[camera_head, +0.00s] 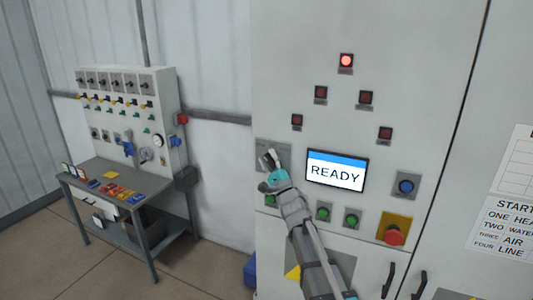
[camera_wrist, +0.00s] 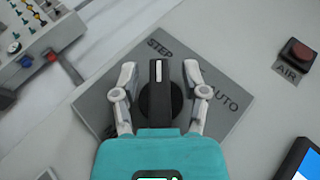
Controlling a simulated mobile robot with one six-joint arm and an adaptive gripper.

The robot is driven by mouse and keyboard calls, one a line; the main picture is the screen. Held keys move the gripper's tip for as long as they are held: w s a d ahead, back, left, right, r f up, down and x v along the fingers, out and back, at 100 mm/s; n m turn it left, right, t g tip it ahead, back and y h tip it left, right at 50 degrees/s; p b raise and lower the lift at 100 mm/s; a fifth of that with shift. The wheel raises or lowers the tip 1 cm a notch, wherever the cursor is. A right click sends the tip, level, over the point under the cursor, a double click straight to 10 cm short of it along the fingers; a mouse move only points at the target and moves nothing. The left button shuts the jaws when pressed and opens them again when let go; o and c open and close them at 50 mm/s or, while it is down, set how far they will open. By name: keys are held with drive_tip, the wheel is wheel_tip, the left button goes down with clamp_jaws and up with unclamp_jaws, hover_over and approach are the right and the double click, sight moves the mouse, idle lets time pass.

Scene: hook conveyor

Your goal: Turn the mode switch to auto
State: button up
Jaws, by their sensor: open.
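The mode switch (camera_wrist: 157,95) is a black knob with a white pointer line on a grey plate (camera_wrist: 95,104). In the wrist view its pointer aims up toward the printed word STEP; AUTO is printed to the right. My gripper (camera_wrist: 158,72) is open, with one finger on each side of the knob and a gap visible on both sides. Its teal body hides the lower part of the knob and plate. In the head view my gripper (camera_head: 268,158) is at the switch plate (camera_head: 283,146), left of the READY screen, and covers the knob.
Right of the plate are the READY screen (camera_head: 336,171), a blue button (camera_head: 405,186) and a red emergency button (camera_head: 394,235). Green buttons (camera_head: 351,219) sit below the screen. A red AIR lamp (camera_wrist: 297,54) is near the plate. A workbench (camera_head: 110,185) stands at left.

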drive_tip(key=shift+w+a+r, duration=0.2)
clamp_jaws()
idle(0.3)
